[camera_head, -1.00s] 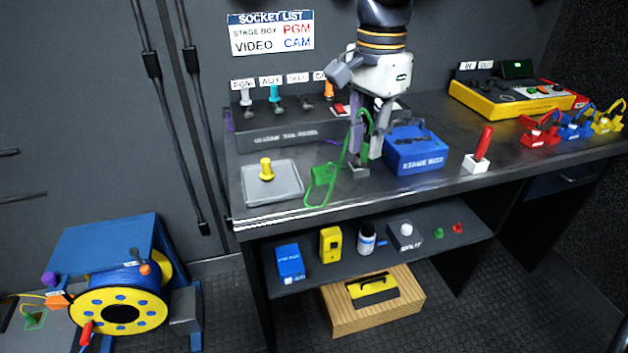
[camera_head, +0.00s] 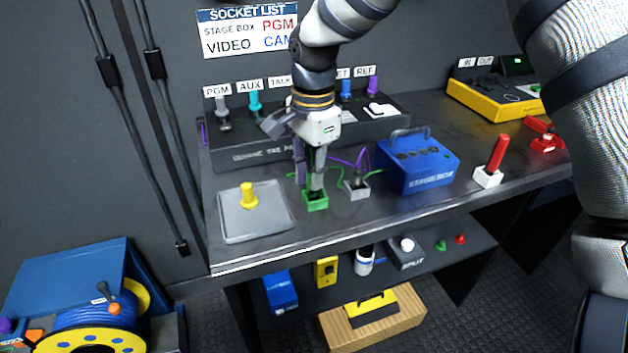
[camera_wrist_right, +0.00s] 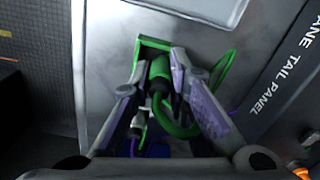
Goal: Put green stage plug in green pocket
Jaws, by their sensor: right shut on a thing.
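The green pocket (camera_head: 316,203) is a small open green box on the worktop, right of the grey tray. My right gripper (camera_head: 310,180) points down over it, its fingertips close to its opening. In the right wrist view the gripper (camera_wrist_right: 163,92) is shut on the green stage plug (camera_wrist_right: 159,70), whose green cable loops to the right. The plug's end overlaps the green pocket's frame (camera_wrist_right: 152,43); I cannot tell how deep it sits. In the head view the fingers mostly hide the plug. My left gripper is not in view.
A grey pocket (camera_head: 357,190) with a cabled plug stands just right of the green one. The blue stage box (camera_head: 418,165) is farther right. A grey tray (camera_head: 235,222) with a yellow peg (camera_head: 248,197) is left. The socket panel (camera_head: 250,152) runs behind.

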